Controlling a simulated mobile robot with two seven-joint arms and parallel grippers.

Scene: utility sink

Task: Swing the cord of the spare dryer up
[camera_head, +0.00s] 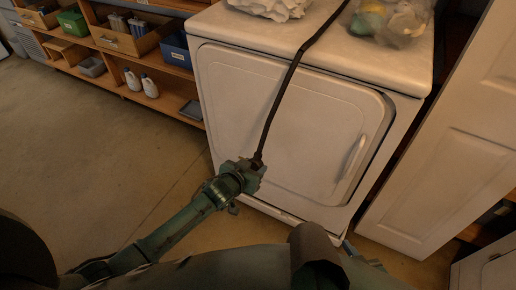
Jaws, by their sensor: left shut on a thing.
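The white dryer (285,120) stands with its door closed and its handle on the right side of the door. The dark cord (283,90) runs from the top edge of the picture across the dryer's top, over the front edge and down in front of the door. My left gripper (257,165) is shut on the cord's lower end, in front of the lower left part of the door. The cord looks nearly straight. My right arm lies low in the picture; its gripper (362,258) shows only in part near the dryer's bottom right, and its jaws are unclear.
A crumpled white cloth (270,7) and a clear bag (392,20) of items lie on the dryer's top. A wooden shelf (115,75) with bins and white bottles stands at the left. A white panelled door (455,140) stands close on the right. The floor (95,150) at left is clear.

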